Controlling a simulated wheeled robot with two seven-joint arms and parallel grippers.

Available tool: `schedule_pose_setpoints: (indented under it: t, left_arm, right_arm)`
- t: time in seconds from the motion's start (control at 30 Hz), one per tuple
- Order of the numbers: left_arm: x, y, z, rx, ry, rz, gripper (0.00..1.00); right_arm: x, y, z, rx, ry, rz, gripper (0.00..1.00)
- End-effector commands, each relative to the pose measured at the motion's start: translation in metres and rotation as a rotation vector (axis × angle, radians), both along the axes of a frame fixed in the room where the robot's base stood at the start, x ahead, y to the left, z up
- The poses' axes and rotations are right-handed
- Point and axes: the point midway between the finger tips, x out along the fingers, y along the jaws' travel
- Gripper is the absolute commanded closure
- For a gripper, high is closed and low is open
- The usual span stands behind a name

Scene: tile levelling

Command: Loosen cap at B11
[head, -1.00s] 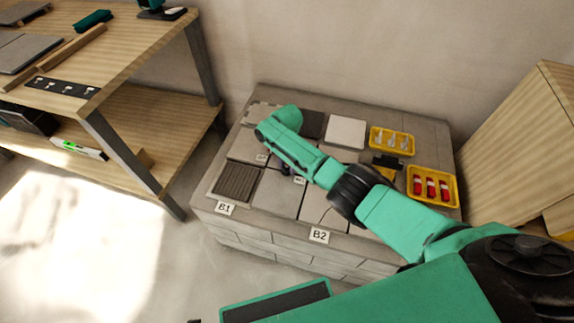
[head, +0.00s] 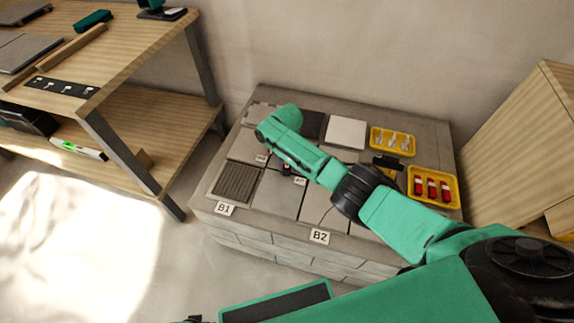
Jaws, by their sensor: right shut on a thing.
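My right arm reaches across the grey block platform from the right. Its gripper (head: 287,169) points down between the small tile labels near the middle of the tiles. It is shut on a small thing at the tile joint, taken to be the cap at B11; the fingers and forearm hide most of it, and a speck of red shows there. The labels beside it are too small to read. A small dark piece at the bottom edge (head: 192,319) may be part of my left gripper; its jaws do not show.
The platform (head: 225,187) carries grey tiles, a ribbed dark tile (head: 237,183) and signs B1 (head: 225,208) and B2 (head: 319,236). A yellow tray with red caps (head: 433,187) and one with pale clips (head: 392,141) stand right. A wooden bench (head: 150,50) stands left.

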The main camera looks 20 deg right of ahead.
Motion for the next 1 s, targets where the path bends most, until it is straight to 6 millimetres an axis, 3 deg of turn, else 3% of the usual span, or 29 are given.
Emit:
schedule_pose_setpoints:
  t: [0.13,0.17,0.2,0.23,0.6,0.67,0.77,0.9,1.0]
  left_arm:
    - [0.0,0.0,0.0,0.0,0.0,0.0,0.5]
    - [-0.001,0.0,0.0,0.0,0.0,0.0,0.5]
    - [-0.001,0.0,0.0,0.0,0.0,0.0,0.5]
    - [-0.001,0.0,0.0,0.0,0.0,0.0,0.5]
    - [0.0,0.004,0.002,0.005,-0.005,-0.003,0.5]
    - [-0.009,0.007,0.001,0.01,0.003,-0.008,0.5]
    - [-0.026,0.01,0.0,0.01,0.009,-0.014,0.5]
    - [-0.059,0.016,0.002,0.013,0.014,-0.029,0.5]
    - [-0.066,0.017,0.008,0.012,0.011,-0.033,0.5]
  right_arm:
    - [0.0,0.001,0.001,0.002,-0.001,0.0,1.0]
    - [0.0,0.001,0.001,0.002,-0.001,0.0,0.54]
    - [0.0,0.0,0.001,0.001,0.0,-0.001,0.39]
    - [0.0,0.0,0.001,0.001,0.0,-0.001,0.31]
    - [0.0,0.0,0.005,0.0,0.0,-0.001,0.31]
    - [0.0,0.0,0.011,0.001,0.0,-0.001,0.31]
    - [0.0,0.0,0.028,0.0,-0.001,-0.001,0.31]
    - [0.001,0.0,0.068,0.001,-0.004,0.0,0.31]
    - [0.001,0.0,0.098,0.001,-0.004,-0.001,0.31]
